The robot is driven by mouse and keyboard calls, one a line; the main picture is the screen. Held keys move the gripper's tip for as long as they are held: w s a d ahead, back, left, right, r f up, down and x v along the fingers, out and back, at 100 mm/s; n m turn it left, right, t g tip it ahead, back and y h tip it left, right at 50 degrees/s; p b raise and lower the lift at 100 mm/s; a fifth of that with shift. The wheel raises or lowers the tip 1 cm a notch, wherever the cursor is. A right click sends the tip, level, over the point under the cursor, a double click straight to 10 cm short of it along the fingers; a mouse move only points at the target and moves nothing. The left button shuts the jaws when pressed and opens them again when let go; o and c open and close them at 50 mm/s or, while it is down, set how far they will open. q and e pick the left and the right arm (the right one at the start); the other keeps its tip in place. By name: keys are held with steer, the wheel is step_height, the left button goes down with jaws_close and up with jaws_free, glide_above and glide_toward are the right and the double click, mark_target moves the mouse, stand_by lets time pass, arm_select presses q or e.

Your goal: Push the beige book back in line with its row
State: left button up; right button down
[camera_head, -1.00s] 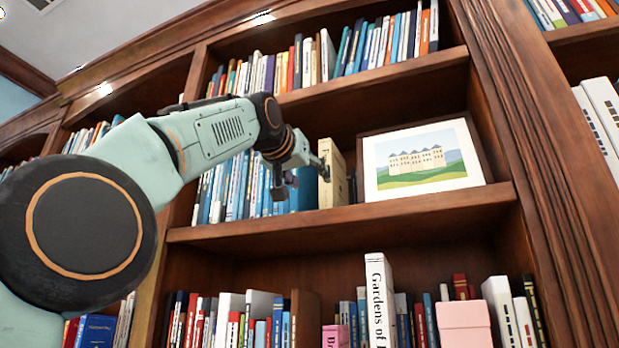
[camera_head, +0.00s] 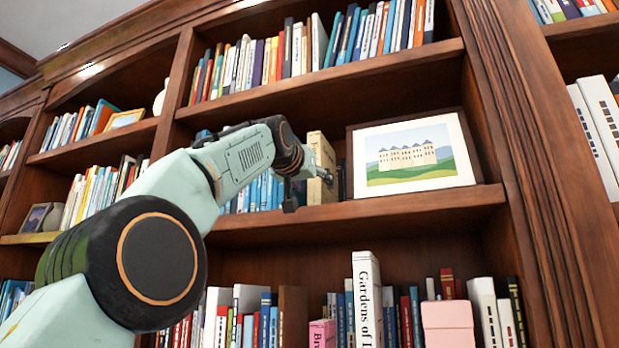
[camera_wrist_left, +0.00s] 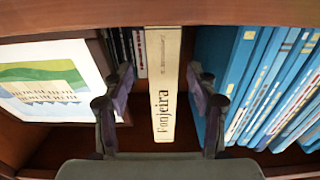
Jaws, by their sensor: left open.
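The beige book (camera_head: 318,158) stands upright on the middle shelf, between blue books and a framed castle picture. In the left wrist view its lettered spine (camera_wrist_left: 163,85) faces me, standing out further than the dark thin books beside it. My left gripper (camera_head: 309,188) is open and empty in front of this book. In the left wrist view the two fingers of the gripper (camera_wrist_left: 160,95) are apart, one to each side of the spine. I cannot tell whether they touch it. The arm hides part of the blue books and the book's lower left.
The framed picture (camera_head: 415,155) stands close to the right on the same shelf. Blue books (camera_head: 262,192) line the left; they also show in the left wrist view (camera_wrist_left: 222,70). The shelf board (camera_head: 400,208) runs below. A tall white book (camera_head: 367,300) stands on the shelf beneath.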

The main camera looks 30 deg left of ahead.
arm_select(q)
steer(key=shift+s, duration=0.35)
steer(key=shift+a, duration=0.15)
steer(key=shift+w+a+f, duration=0.2)
steer(key=shift+w+a, duration=0.05)
steer(key=shift+w, duration=0.25)
steer(key=c, duration=0.5)
steer(key=shift+d, duration=0.25)
steer(key=shift+c, duration=1.2)
steer(key=shift+s+r, duration=0.2)
steer(key=shift+s, duration=0.1)
steer(key=c, duration=0.3)
steer(key=shift+a, duration=0.1)
jaws_close()
steer(key=shift+a, duration=0.1)
steer(key=shift+w, duration=0.2)
